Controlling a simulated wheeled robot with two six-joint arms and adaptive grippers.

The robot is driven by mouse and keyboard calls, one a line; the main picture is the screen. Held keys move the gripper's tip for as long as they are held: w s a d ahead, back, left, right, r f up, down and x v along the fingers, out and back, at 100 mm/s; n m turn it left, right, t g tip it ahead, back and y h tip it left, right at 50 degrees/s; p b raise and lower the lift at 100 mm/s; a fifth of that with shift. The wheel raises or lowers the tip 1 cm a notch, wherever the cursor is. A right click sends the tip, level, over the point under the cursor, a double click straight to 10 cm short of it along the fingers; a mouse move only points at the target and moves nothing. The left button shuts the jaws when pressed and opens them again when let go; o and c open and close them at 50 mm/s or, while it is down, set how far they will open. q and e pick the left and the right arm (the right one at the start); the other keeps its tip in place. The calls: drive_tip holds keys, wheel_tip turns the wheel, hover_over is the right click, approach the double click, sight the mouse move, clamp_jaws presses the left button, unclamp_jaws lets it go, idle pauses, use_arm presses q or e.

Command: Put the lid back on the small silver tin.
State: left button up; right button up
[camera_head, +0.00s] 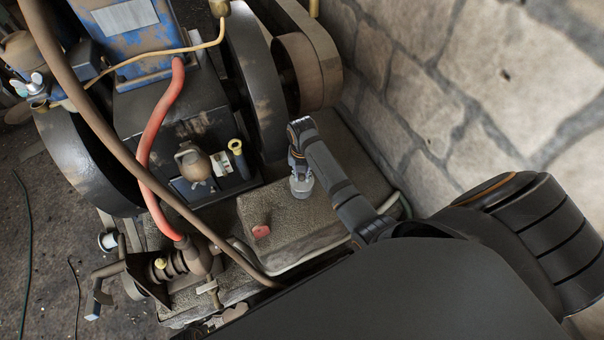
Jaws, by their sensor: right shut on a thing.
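The small silver tin (302,188) stands on the stone block right of the engine. My right gripper (299,172) reaches in from the right and points down directly over the tin. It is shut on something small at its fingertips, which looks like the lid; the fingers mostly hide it. I cannot tell whether the lid touches the tin or is just above it. My left gripper is not recognisable in this view.
A small red object (261,231) lies on the stone block, in front and left of the tin. The engine (172,115) with its flywheel (255,80) and belt (308,75) stands behind and left. A red hose (157,130) crosses the engine. A stone wall (470,90) bounds the right.

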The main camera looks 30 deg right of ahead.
drive_tip(key=shift+p, duration=0.6)
idle(0.5)
drive_tip(key=o, duration=1)
drive_tip(key=shift+o, duration=0.3)
drive_tip(key=o, duration=0.4)
drive_tip(key=shift+r, duration=0.1)
wheel_tip(320, 180, up, 7)
drive_tip(key=p, duration=0.9)
